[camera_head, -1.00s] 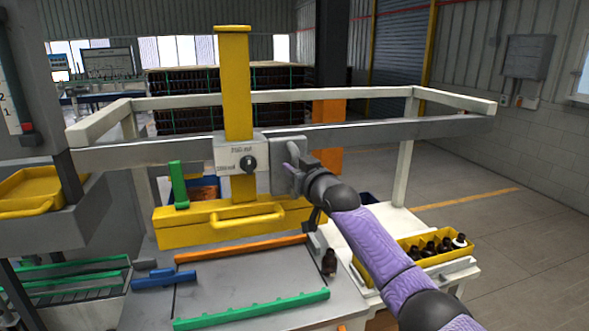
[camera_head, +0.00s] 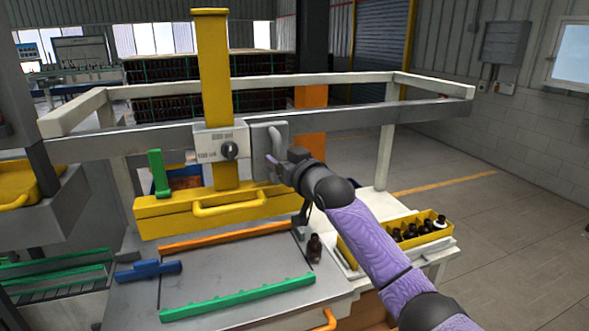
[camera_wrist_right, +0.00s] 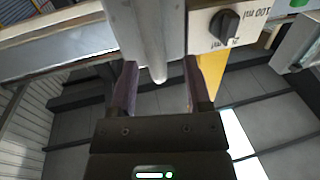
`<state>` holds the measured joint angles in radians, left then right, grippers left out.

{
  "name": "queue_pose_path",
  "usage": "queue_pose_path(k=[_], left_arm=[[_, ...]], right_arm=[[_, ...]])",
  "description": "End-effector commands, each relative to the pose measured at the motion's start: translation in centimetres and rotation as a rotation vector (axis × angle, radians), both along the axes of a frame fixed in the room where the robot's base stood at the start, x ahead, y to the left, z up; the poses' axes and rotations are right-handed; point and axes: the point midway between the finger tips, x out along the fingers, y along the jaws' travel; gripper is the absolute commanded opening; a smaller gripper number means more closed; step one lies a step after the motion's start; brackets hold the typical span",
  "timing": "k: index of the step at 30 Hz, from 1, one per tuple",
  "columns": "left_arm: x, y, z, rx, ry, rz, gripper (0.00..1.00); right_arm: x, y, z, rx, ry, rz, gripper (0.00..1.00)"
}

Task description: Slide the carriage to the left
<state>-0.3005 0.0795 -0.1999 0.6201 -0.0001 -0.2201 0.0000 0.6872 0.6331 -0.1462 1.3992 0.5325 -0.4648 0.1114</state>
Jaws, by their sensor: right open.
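The carriage is a yellow upright column (camera_head: 215,80) with a white dial panel (camera_head: 220,141) and black knob, set on the grey rail (camera_head: 355,132) left of its middle. A grey plate with a curved handle (camera_head: 275,138) is at the panel's right side. My right gripper (camera_head: 272,163) is at this handle, coming from the lower right. In the right wrist view, its purple fingers (camera_wrist_right: 160,75) are open, and the rounded end of a grey bar, apparently the handle (camera_wrist_right: 155,50), lies between them with gaps on both sides. My left gripper is not in view.
A yellow box with a handle (camera_head: 160,219) is below the carriage. A yellow crate (camera_head: 354,254) with several bottles is at right. The rail's left part looks clear.

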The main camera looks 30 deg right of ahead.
Motion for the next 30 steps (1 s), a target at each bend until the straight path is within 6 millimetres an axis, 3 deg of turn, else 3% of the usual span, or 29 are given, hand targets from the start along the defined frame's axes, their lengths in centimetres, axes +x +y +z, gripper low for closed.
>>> queue_pose_path(k=[6, 10, 25, 26, 28, 29, 30], left_arm=[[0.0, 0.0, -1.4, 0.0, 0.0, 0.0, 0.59], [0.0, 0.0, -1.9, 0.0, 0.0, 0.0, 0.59], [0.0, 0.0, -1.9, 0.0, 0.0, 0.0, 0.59], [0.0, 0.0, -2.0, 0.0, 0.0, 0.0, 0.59], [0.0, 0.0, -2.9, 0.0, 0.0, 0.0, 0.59], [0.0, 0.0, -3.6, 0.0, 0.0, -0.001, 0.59], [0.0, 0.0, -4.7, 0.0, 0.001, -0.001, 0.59]], right_arm=[[-4.2, 0.2, -0.4, -0.004, 0.002, 0.001, 0.62], [-5.9, 0.3, -0.3, -0.001, 0.001, 0.001, 0.62], [-6.4, 0.3, -0.1, 0.0, 0.001, 0.001, 0.62], [-6.4, 0.3, -0.4, 0.001, 0.005, 0.0, 0.62], [-6.1, 0.1, -3.0, 0.006, 0.035, -0.009, 0.62], [-5.9, -0.1, -5.0, 0.009, 0.06, -0.016, 0.62], [-5.7, -0.3, -8.4, 0.015, 0.105, -0.029, 0.62]])
